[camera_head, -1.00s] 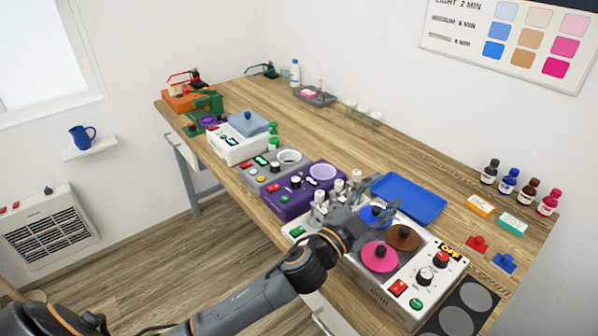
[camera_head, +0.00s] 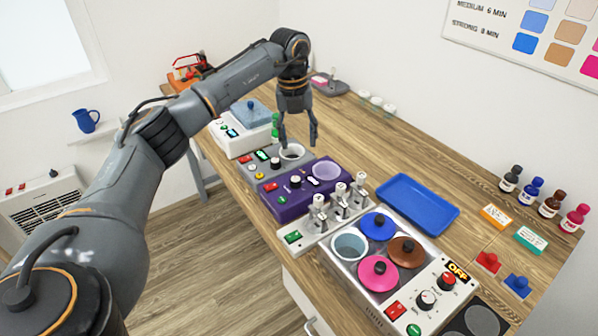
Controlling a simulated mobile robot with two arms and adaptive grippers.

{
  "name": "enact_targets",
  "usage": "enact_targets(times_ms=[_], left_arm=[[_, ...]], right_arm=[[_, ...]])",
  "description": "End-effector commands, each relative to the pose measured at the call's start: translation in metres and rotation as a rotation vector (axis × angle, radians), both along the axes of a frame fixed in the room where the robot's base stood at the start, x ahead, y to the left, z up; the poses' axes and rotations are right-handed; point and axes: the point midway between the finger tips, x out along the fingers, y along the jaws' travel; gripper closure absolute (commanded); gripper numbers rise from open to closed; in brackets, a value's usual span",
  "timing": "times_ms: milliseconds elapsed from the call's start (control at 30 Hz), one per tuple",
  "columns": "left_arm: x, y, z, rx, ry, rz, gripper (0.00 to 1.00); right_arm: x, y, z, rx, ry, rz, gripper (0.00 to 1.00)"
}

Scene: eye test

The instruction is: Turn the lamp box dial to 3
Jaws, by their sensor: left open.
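A purple box (camera_head: 290,210) with a pale round window (camera_head: 326,169) stands mid-bench; it seems to be the lamp box. The dial's setting is too small to read. My left gripper (camera_head: 299,143) is open and empty, fingers pointing down. In the picture its fingertips are over the grey box (camera_head: 270,180) with a white ring, behind the purple box, and seem clear of it. My right gripper is out of view.
A row of metal fittings with white tops (camera_head: 340,200) stands right of the purple box. Beyond are a steel unit (camera_head: 349,270) with lidded pots and an OFF dial, and a blue tray (camera_head: 418,215). A white box (camera_head: 240,143) stands behind the grey one.

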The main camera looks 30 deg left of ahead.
Motion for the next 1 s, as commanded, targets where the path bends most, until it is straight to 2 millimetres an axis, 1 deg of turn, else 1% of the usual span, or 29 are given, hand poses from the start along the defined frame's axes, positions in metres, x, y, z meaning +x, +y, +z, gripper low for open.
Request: enact_targets(times_ms=[33, 67, 167, 267, 600, 700, 833, 1000], left_arm=[[-0.002, 0.008, 0.004, 0.019, 0.012, 0.017, 0.47], [-0.004, 0.011, 0.004, 0.029, 0.018, 0.024, 0.47], [-0.005, 0.015, -0.002, 0.039, 0.029, 0.033, 0.47], [-0.006, 0.014, -0.017, 0.037, 0.031, 0.031, 0.47], [-0.004, 0.010, -0.088, 0.033, 0.029, 0.031, 0.47], [-0.004, 0.010, -0.105, 0.034, 0.028, 0.029, 0.47], [-0.003, 0.009, -0.121, 0.033, 0.026, 0.029, 0.47], [-0.002, 0.009, -0.131, 0.034, 0.023, 0.029, 0.47]], right_arm=[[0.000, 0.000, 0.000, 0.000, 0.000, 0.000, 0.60], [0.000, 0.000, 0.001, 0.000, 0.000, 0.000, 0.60], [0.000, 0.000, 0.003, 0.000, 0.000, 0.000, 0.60], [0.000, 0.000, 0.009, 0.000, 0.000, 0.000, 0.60], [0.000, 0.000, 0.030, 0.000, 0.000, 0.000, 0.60], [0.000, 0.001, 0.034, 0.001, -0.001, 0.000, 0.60], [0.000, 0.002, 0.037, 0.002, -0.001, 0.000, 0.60], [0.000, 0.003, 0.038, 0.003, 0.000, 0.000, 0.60]])
